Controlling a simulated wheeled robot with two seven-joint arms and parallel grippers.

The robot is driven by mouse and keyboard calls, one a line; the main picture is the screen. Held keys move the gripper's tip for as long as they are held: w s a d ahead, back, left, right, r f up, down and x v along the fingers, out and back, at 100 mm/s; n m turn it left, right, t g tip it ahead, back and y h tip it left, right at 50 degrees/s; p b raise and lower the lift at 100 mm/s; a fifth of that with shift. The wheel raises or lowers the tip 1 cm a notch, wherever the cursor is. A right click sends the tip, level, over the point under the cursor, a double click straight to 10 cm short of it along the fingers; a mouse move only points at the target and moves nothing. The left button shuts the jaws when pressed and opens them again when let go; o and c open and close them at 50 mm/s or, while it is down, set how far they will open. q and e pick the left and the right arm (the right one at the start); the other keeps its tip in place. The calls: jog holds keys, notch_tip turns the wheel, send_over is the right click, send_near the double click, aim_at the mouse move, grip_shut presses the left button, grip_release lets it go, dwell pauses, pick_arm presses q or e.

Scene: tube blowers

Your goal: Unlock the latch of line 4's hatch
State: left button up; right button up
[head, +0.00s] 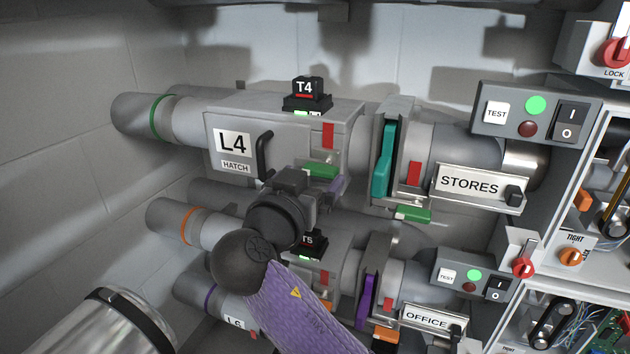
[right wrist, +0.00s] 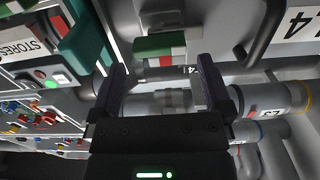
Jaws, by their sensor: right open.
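Line 4's hatch (head: 232,145) is a grey box front marked L4 HATCH, with a black bar handle (head: 263,155); it looks closed. At its right end are a red tab (head: 328,135) and a green latch piece (head: 322,171). In the right wrist view the green piece (right wrist: 160,42) shows with red and white parts beside it, ahead of and between the fingers. My right gripper (head: 338,189) is just below the green piece, largely hidden by my wrist. In its own view the right gripper (right wrist: 165,85) is open and empty. Contact is not visible. My left gripper is not in view.
A teal lever (head: 383,160) and the STORES box (head: 470,182) stand right of the hatch. A TEST switch panel (head: 530,113) is farther right. The T4 block (head: 307,90) sits on top. Orange- and purple-banded lines run below, close under my arm.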

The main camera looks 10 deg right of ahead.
aim_at(315, 168)
jog(key=shift+x, duration=1.2)
